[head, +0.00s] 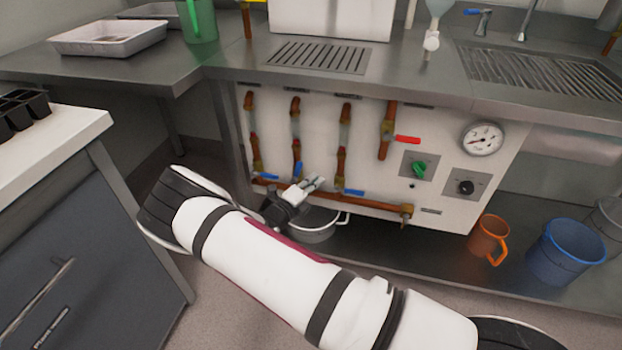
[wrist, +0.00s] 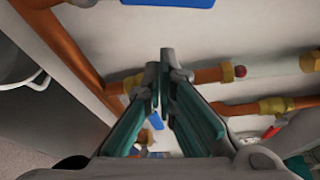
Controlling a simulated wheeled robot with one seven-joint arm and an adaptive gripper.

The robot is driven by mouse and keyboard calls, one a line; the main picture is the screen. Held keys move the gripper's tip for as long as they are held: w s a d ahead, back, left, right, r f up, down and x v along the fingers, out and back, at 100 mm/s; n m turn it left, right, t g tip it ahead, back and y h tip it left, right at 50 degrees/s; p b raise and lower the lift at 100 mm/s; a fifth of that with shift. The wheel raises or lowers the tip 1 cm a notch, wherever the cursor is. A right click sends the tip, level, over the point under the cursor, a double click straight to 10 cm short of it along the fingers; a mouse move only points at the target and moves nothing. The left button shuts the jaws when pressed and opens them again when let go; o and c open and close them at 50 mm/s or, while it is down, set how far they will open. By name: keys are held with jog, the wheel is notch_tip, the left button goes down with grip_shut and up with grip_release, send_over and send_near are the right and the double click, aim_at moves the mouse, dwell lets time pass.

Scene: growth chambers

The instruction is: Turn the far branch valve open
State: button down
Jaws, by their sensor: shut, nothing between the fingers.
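The white panel holds three vertical copper branch pipes. The left branch valve (head: 267,178) and the right branch valve (head: 352,192) have blue handles lying roughly sideways. My gripper is shut and empty in front of the panel, between the middle and right branches. In the wrist view its fingers (wrist: 158,64) meet at the tips. One blue handle (wrist: 168,3) is cut off at the top edge; another (wrist: 155,121) shows behind the fingers. I see no clear contact.
A red-handled valve (head: 407,139), green knob (head: 419,169), black knob (head: 465,187) and gauge (head: 482,139) are on the panel's right. The copper manifold (head: 375,204) runs low across it. A pot (head: 318,233) is beneath; an orange jug (head: 488,240) and blue bucket (head: 566,253) stand right.

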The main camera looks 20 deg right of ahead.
jog(key=p+v, duration=0.2)
jog(key=v, duration=0.7)
jog(key=shift+s, duration=0.5)
jog(key=shift+a, duration=0.15)
